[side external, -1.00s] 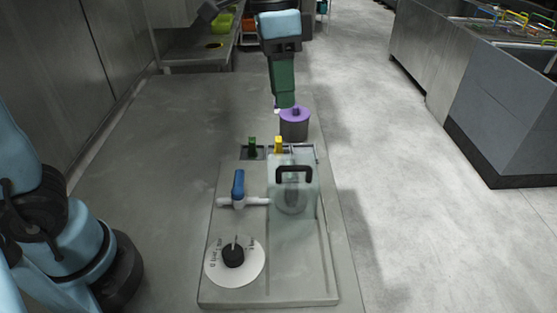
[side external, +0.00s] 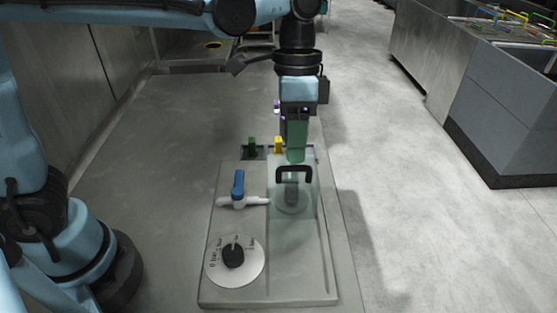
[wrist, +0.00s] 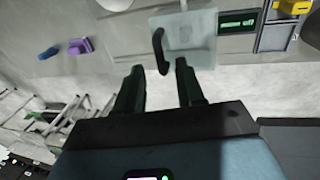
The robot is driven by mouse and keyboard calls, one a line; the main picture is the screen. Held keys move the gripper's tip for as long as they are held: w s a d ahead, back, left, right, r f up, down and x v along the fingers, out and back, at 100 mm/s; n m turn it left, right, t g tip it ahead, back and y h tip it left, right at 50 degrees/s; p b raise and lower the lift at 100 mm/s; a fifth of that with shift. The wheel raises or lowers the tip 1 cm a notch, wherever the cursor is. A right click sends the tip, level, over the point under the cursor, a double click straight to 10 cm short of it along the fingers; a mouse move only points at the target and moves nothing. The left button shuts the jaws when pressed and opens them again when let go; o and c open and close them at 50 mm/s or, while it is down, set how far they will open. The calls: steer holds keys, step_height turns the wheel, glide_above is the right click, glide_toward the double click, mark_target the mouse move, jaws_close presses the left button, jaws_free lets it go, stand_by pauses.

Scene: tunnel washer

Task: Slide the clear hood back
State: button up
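The clear hood (side external: 305,200) is a see-through box on the grey panel's right side. Its black handle (side external: 294,168) stands at the top. A round grey part shows through the hood. My gripper (side external: 295,158) points down just behind or above the handle in the side view; its fingers overlap closely there. In the wrist view the fingers (wrist: 160,66) are spread apart, and the handle (wrist: 160,48) appears in the gap between their tips, with the hood (wrist: 195,35) just beyond. Nothing is gripped. I cannot tell whether a finger touches the handle.
Left of the hood, a blue-handled valve (side external: 238,186) and a black dial (side external: 233,256) sit on the panel. Green (side external: 252,147) and yellow (side external: 278,145) parts stand at its back edge. The panel's front right is clear.

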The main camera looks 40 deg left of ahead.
mark_target(292, 180)
steer(key=shift+s+d+f, duration=0.1)
steer(key=shift+f, duration=0.6)
steer(key=shift+s+d+f, duration=0.1)
steer(key=shift+f, duration=0.55)
jaws_close()
